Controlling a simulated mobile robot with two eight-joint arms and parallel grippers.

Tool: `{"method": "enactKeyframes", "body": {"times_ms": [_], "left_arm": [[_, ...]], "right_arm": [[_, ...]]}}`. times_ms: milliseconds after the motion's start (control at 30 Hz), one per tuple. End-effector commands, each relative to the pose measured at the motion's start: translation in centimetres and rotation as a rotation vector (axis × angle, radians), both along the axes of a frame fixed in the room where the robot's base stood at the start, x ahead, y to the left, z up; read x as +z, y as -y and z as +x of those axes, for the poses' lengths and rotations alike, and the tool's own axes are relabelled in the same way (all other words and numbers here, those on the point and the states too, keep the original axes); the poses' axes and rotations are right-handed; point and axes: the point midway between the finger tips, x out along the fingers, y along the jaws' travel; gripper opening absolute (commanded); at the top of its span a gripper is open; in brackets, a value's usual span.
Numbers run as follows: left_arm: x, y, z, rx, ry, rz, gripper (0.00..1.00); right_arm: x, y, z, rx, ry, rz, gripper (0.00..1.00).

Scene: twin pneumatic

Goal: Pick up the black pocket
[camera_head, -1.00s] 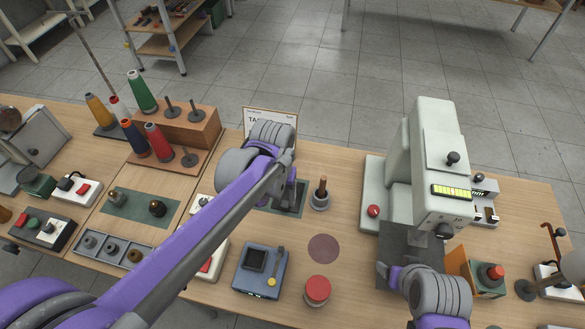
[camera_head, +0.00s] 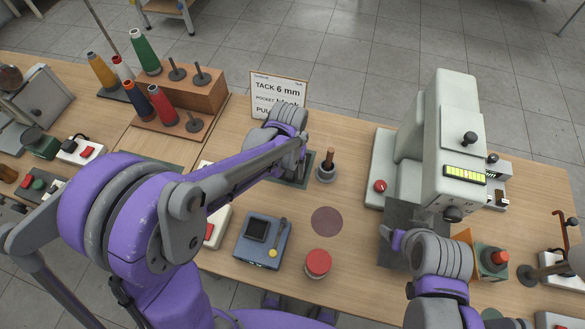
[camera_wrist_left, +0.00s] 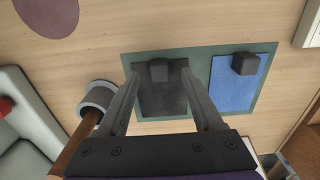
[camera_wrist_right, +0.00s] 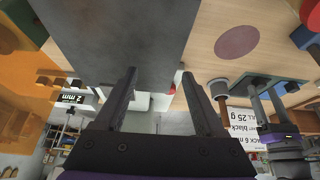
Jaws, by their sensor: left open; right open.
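The black pocket (camera_wrist_left: 165,101) lies flat on a green mat (camera_wrist_left: 200,55) in the left wrist view, with a small dark block (camera_wrist_left: 159,71) at one end. A blue pocket (camera_wrist_left: 232,88) with a similar block (camera_wrist_left: 245,64) lies beside it. My left gripper (camera_wrist_left: 159,80) is open and empty, its fingers on either side of the black pocket in the picture; contact cannot be told. In the head view my left gripper (camera_head: 301,160) hides the pockets. My right gripper (camera_wrist_right: 159,80) is open and empty near the grey machine's dark plate (camera_head: 399,253).
A wooden-handled tool in a grey holder (camera_head: 326,170) stands close right of my left gripper. A card reading tack 6 mm (camera_head: 278,96) stands behind it. The grey machine (camera_head: 449,140) is at right. A blue device (camera_head: 262,242) and red button (camera_head: 318,263) are in front.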

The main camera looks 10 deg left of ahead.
Motion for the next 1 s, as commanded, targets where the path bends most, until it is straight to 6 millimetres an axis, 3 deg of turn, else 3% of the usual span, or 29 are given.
{"method": "enactKeyframes", "body": {"times_ms": [100,367,733,1000], "left_arm": [[-1.27,0.05,0.02,-0.001,0.000,0.000,0.68],[-1.50,0.06,0.01,-0.001,0.000,0.000,0.68],[-1.47,0.07,0.01,-0.001,0.000,0.000,0.03],[-1.46,0.07,0.01,-0.001,0.000,0.000,0.00]], "right_arm": [[-0.17,0.00,-0.05,0.000,-0.001,0.000,0.71],[-0.16,0.00,-0.05,0.000,-0.001,0.000,0.71],[-0.16,0.00,-0.05,0.000,-0.001,0.000,0.71],[-0.16,0.00,-0.05,0.000,-0.001,0.000,0.71]]}}
